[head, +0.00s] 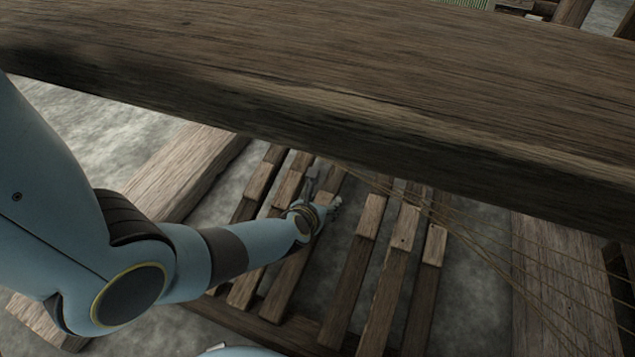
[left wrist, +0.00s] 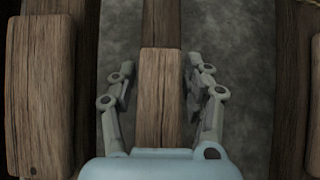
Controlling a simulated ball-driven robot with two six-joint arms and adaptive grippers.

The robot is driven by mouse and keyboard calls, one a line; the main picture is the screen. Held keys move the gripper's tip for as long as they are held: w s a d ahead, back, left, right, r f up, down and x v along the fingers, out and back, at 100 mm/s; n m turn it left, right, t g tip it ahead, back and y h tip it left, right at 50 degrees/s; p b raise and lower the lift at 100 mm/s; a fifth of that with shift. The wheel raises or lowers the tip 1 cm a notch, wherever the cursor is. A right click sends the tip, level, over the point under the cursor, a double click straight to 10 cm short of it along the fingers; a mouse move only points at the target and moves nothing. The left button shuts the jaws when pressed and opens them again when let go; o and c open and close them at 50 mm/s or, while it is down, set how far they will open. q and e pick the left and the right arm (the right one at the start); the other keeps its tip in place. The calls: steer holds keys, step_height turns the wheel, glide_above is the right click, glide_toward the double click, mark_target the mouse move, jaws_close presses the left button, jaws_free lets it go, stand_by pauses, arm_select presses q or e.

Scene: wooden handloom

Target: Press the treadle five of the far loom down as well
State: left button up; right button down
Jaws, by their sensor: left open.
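Several long wooden treadles (head: 345,285) lie side by side under the loom's thick beam, each with a raised block on it. My left gripper (head: 328,204) is low among them, over a treadle left of the wide gap in the row. In the left wrist view my open gripper (left wrist: 160,78) has one finger on each side of a narrow treadle block (left wrist: 160,105), with nothing clamped. That block looks smaller, so perhaps lower, than the block (left wrist: 38,95) to its left. Contact cannot be told. No number marks treadle five. My right gripper is not in view.
The heavy beam (head: 330,75) crosses above my left forearm and hides the treadles' far ends. Thin cords (head: 470,235) slant down at the right. Side timbers (head: 190,170) flank the treadles. Grey floor shows between them.

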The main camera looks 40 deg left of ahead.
arm_select(q)
steer(key=v, duration=1.2)
steer(key=shift+f, duration=0.1)
